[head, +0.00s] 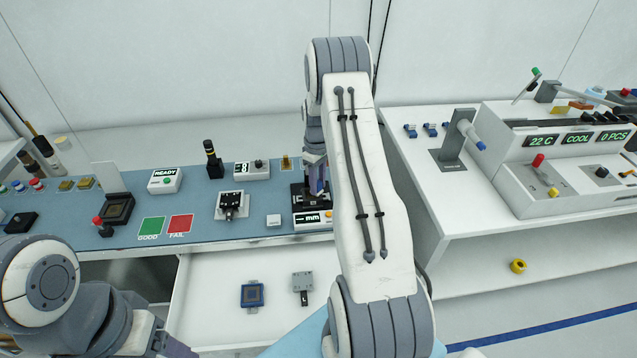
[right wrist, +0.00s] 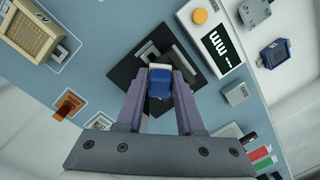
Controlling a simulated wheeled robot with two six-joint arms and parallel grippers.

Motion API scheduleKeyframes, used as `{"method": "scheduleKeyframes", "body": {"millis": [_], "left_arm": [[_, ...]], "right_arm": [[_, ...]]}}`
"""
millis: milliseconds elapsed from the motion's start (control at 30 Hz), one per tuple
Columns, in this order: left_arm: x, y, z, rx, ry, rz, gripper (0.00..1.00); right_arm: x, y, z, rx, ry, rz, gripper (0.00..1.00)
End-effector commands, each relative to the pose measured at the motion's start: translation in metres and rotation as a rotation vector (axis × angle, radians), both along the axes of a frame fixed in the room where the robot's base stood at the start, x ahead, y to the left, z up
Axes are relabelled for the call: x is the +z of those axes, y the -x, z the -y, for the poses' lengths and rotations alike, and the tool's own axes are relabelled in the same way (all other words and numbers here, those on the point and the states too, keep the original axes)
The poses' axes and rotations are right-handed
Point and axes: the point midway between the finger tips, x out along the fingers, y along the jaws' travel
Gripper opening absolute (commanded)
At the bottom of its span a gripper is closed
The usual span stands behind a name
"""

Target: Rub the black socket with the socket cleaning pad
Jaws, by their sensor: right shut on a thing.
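My right gripper (right wrist: 158,82) is shut on a small blue block with a white end (right wrist: 159,80), which looks like the socket cleaning pad. It hangs over or on a black plate-like fixture (right wrist: 125,72) beside the mm display; I cannot tell whether it touches. In the head view the right gripper (head: 318,188) is at that fixture, partly hidden by my arm. A black socket with a brown centre (head: 117,208) stands at the left of the blue bench mat, well away from the right gripper. My left gripper (head: 172,346) is at the bottom edge, its fingertips unclear.
The mm display (head: 308,218) is just in front of the right gripper. A black clamp (head: 232,206) and green and red pads (head: 166,226) lie between it and the socket. The open drawer (head: 205,300) holds a blue part (head: 252,296) and a grey part (head: 302,283).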

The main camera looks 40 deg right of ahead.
Motion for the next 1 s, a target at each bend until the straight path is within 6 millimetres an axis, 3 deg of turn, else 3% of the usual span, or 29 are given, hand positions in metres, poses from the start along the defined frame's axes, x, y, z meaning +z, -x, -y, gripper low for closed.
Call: {"method": "scheduleKeyframes", "body": {"millis": [567,733,1000], "left_arm": [[0.006,0.0,0.0,0.0,0.0,0.0,0.68],[0.005,0.0,0.0,0.0,0.0,0.0,0.68],[0.006,0.0,0.0,0.0,0.0,0.0,0.68]], "right_arm": [[0.004,-0.025,-0.04,0.011,-0.002,0.005,0.0],[0.003,-0.024,-0.034,0.01,0.001,0.012,0.0],[0.002,-0.006,-0.002,-0.007,0.006,0.011,0.0]]}}
